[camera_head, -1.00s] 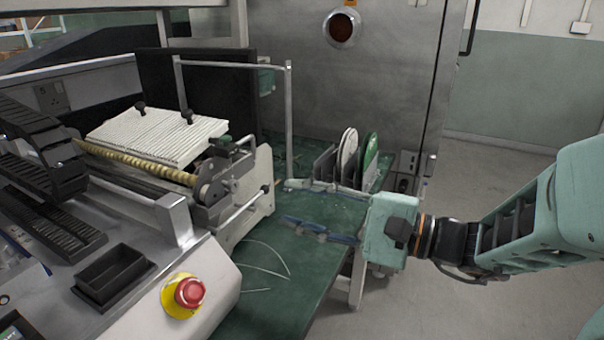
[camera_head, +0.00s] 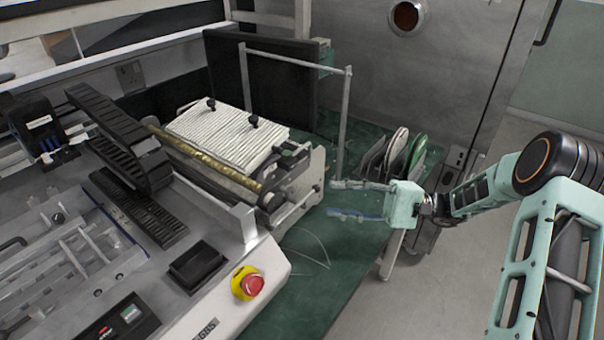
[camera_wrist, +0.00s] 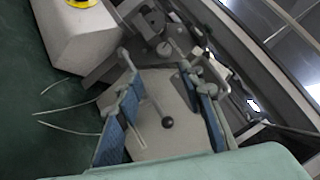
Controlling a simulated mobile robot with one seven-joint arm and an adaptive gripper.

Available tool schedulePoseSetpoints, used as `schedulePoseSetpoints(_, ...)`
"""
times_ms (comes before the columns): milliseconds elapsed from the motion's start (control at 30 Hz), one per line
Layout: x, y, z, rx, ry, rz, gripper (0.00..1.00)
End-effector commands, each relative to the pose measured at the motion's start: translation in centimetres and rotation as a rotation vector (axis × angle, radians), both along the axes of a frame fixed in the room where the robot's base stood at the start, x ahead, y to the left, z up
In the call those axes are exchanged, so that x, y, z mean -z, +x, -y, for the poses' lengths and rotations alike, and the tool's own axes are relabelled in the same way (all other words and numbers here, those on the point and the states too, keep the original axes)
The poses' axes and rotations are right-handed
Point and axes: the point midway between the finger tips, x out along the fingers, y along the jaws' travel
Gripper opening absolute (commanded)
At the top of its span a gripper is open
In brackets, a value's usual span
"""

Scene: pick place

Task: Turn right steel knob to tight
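The machine (camera_head: 293,193) with the white ribbed plate stands on the green table. Two dark knobs stick up from the plate: the right knob (camera_head: 254,121) and the left knob (camera_head: 211,104). Whether the right one is the steel knob is unclear. My gripper (camera_head: 333,199) is open and empty, to the right of the machine's end and apart from it, with its fingers pointing left. In the wrist view my gripper (camera_wrist: 160,82) has its blue-padded fingers spread apart. Between them show the machine's pale end panel, a round metal knob (camera_wrist: 165,48) and a black ball-ended lever (camera_wrist: 168,122).
A metal post frame (camera_head: 345,125) rises behind my gripper. Discs in a rack (camera_head: 397,150) stand on the table farther back. The green tabletop (camera_head: 310,275) is mostly clear.

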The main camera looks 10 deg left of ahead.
Motion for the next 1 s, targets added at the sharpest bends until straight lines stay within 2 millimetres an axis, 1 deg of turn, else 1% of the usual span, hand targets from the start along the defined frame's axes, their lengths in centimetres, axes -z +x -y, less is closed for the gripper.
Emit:
schedulePoseSetpoints(33,-0.5,0.3,0.3,-0.012,0.030,0.001,0.36)
schedulePoseSetpoints(300,0.4,0.9,1.3,-0.049,0.137,0.032,0.36)
schedulePoseSetpoints(467,0.6,0.8,1.2,-0.053,0.155,0.038,0.36)
schedulePoseSetpoints(567,0.4,0.5,0.3,-0.055,0.155,0.037,0.36)
schedulePoseSetpoints(667,-0.1,-0.1,-1.1,-0.058,0.154,0.038,0.36)
schedulePoseSetpoints(900,-1.4,-1.6,-5.3,-0.057,0.153,0.037,0.36)
schedulePoseSetpoints(1000,-1.7,-2.1,-6.7,-0.055,0.152,0.038,0.36)
